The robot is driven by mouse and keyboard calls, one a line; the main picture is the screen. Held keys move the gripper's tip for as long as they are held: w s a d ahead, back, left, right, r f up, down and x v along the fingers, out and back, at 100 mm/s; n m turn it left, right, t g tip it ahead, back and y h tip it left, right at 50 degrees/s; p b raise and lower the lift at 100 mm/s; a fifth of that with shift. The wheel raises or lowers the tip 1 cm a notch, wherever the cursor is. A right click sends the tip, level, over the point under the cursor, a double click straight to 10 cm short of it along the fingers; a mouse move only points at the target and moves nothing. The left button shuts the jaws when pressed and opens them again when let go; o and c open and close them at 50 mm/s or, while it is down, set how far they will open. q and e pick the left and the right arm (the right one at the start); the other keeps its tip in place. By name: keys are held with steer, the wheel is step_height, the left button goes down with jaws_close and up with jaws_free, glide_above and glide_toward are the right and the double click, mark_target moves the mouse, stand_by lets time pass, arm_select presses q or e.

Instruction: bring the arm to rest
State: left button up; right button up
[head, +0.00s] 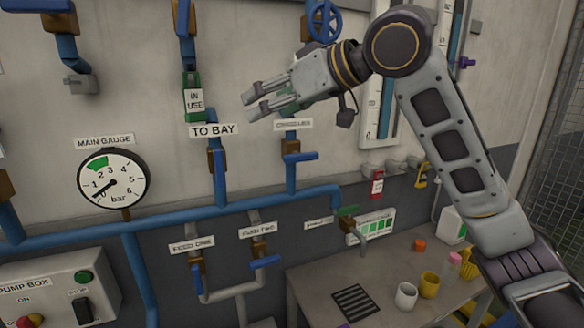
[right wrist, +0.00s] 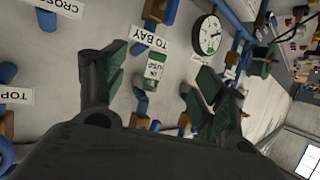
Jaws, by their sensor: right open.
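My right arm (head: 440,130) comes in from the right of the head view, raised in front of the wall. Its gripper (head: 248,107) points left, with its two fingers apart and nothing between them. In the right wrist view the open fingers (right wrist: 155,68) frame part of the wall pipework. I see no contact with the tag. My left gripper is not in view.
Blue pipes (head: 170,217) with valves run along the wall. The main gauge (head: 113,178) needle points near zero. A pump box (head: 60,290) sits lower left.

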steer(key=w+d+f+m+h, duration=0.1)
steer(key=d+f+m+h, duration=0.3)
steer(key=f, duration=1.6)
steer(key=w+d+f+m, duration=0.1)
steer(key=d+f, duration=0.4)
steer(key=f, duration=1.4)
steer(key=s+d+f+m+g+h, duration=0.2)
steer(key=s+d+f+h, duration=0.1)
steer(key=s+d+f, duration=0.8)
steer(key=s+d+f+m+g+h, duration=0.1)
steer(key=s+d+f+g+h, duration=0.35)
steer(key=s+f, duration=0.9)
step_height(320, 180, down, 36)
steer(key=s+d+y+b, duration=0.1)
steer(key=s+d+b, duration=0.1)
steer(key=s+d+f, duration=0.1)
steer(key=s+f, duration=0.9)
steer(key=s, duration=0.1)
steer(key=s+d+f, duration=0.2)
steer(key=s+f, duration=0.8)
steer(key=shift+s+d+f+g+b, duration=0.25)
steer(key=shift+s+g+b, duration=0.1)
steer(key=shift+s+b, duration=0.1)
